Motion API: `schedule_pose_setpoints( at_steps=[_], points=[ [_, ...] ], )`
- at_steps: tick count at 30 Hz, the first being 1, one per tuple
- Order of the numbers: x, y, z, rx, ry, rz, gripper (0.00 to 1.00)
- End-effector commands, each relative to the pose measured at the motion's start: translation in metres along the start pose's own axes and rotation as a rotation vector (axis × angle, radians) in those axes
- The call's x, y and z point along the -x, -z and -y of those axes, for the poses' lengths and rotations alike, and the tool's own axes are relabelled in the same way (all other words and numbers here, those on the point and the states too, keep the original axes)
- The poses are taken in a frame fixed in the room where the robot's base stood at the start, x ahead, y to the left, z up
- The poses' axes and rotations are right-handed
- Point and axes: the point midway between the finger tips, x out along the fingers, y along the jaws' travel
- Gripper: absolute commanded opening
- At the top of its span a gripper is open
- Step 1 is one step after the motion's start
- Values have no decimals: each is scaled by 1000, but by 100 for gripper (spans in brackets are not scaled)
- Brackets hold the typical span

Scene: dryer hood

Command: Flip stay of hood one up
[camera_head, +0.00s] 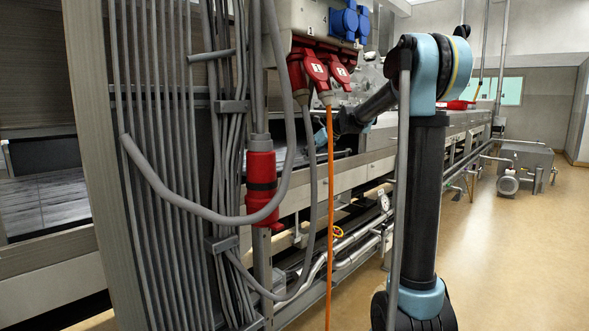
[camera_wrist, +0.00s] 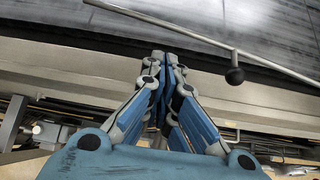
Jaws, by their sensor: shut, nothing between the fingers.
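In the wrist view, a thin metal rod (camera_wrist: 180,30) runs slantwise across the top, with a black ball knob (camera_wrist: 234,76) on a short stem below it. It looks like the stay of the hood, but I cannot be sure. My gripper (camera_wrist: 165,57) is shut and empty, with its tips left of the knob and apart from it in the picture. Behind the rod is a grey, streaked metal surface (camera_wrist: 275,35). In the head view, my gripper (camera_head: 322,136) shows only partly behind cables, at the machine's side. I cannot make out the stay there.
Grey cables (camera_head: 175,130), a red plug connector (camera_head: 262,180) and an orange cable (camera_head: 330,220) hang before the machine in the head view. A pale beam (camera_wrist: 80,75) runs below my fingertips in the wrist view. The floor (camera_head: 510,240) at right is open.

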Motion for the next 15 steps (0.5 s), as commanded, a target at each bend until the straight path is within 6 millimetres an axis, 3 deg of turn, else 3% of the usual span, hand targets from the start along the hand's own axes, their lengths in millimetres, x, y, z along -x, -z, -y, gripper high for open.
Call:
schedule_pose_setpoints(
  at_steps=[9,15],
  points=[
    [-3,-1,0,0,-1,0,0],
    [-24,-1,-1,0,-3,0,0]
  ],
)
